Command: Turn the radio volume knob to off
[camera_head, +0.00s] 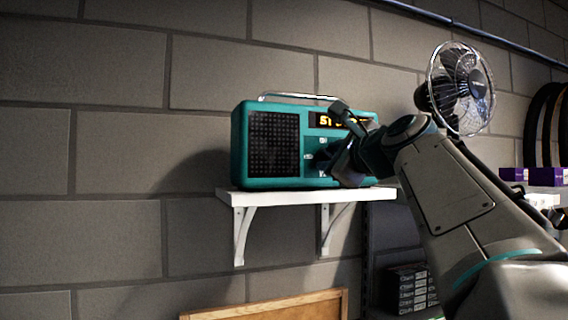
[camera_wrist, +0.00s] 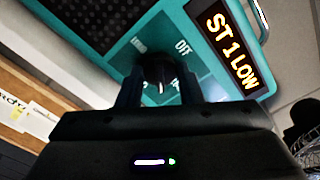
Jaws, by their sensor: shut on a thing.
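The teal radio (camera_head: 235,150) stands on a white wall shelf (camera_head: 270,194), its dark speaker grille to the left. In the wrist view the radio's teal face (camera_wrist: 125,60) shows tilted, with a lit display (camera_wrist: 228,45) reading "ST 1 LOW". The black volume knob (camera_wrist: 155,68) sits below the display with an "OFF" label beside it. A white mark shows on the knob, pointing away from "OFF". My gripper (camera_wrist: 157,88) is at the radio's face with its fingers shut on the knob. In the head view my gripper (camera_head: 345,165) hides the knob.
A metal fan (camera_head: 460,88) is on the wall to the right of the radio. Purple boxes (camera_head: 548,177) and dark round tyres (camera_head: 545,125) are farther right. A wooden-framed board (camera_head: 265,306) hangs below the shelf. The wall left of the radio is bare.

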